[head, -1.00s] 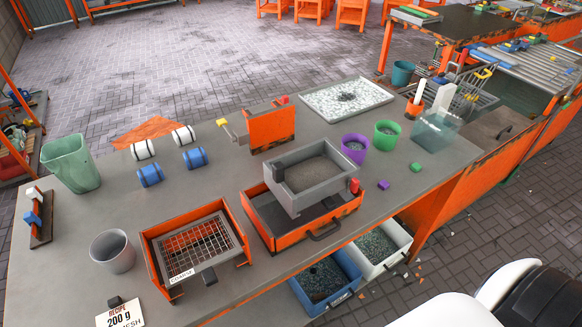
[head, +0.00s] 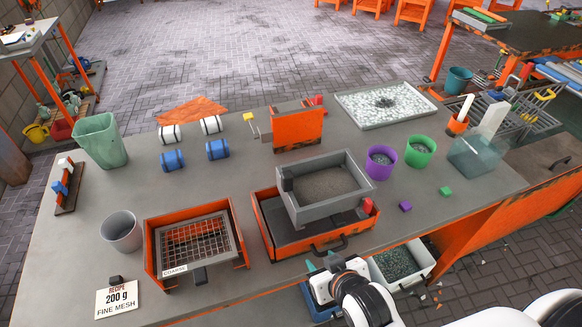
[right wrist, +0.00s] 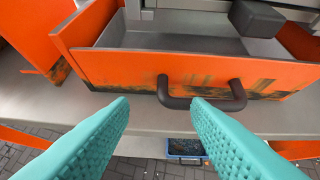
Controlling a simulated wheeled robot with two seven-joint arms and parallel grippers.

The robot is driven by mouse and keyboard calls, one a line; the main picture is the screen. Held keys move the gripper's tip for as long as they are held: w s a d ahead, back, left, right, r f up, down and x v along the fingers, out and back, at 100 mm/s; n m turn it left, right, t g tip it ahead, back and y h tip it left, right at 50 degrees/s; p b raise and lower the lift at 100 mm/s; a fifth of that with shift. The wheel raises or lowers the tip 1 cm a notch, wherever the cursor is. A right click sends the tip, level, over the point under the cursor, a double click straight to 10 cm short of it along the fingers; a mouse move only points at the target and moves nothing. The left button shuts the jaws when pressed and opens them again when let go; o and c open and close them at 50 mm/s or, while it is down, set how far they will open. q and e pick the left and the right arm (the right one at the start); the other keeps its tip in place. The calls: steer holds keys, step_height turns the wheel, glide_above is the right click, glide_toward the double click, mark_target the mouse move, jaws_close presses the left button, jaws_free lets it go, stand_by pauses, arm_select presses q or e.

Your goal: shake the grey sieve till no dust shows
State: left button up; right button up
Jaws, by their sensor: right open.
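The grey sieve (head: 295,213) is a square grey box with a layer of brown dust (head: 325,187) inside. It sits over an orange-sided tray (head: 270,245) in the middle of the table, with a dark block at its left corner. The tray has a dark handle (head: 330,248) on its front, also seen in the right wrist view (right wrist: 203,103). My right gripper (head: 323,263) is at the table's front edge, just in front of this handle. In the right wrist view its teal fingers (right wrist: 160,108) are apart and empty, pointing at the handle. My left gripper is not in view.
An orange frame with a coarse mesh (head: 190,250) and a grey cup (head: 121,231) stand to the left. Purple (head: 380,163) and green (head: 419,152) tubs stand to the right. A white bin (head: 420,262) and a blue bin (head: 320,300) sit below the front edge.

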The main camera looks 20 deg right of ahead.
steer(key=w+r+t, duration=0.1)
steer(key=r, duration=0.1)
steer(key=w+a+r+t, duration=0.1)
steer(key=r+t, duration=0.1)
steer(key=w+a+r+t, duration=0.1)
steer(key=w+r, duration=0.1)
steer(key=r, duration=0.1)
steer(key=shift+t, duration=0.3)
steer(key=t, duration=0.4)
glide_toward(284, 172)
steer(key=shift+m, duration=0.3)
steer(key=w+p, duration=0.1)
steer(key=w, duration=0.2)
steer(key=w+p, duration=0.1)
steer(key=w, duration=0.5)
steer(key=shift+w+d+f+p, duration=0.1)
steer(key=shift+w+f+p, duration=0.2)
steer(key=shift+f+p, duration=0.1)
steer(key=shift+w, duration=0.8)
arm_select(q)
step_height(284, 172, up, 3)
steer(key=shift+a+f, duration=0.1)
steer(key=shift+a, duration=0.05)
arm_select(e)
steer(key=shift+c, duration=0.2)
jaws_close()
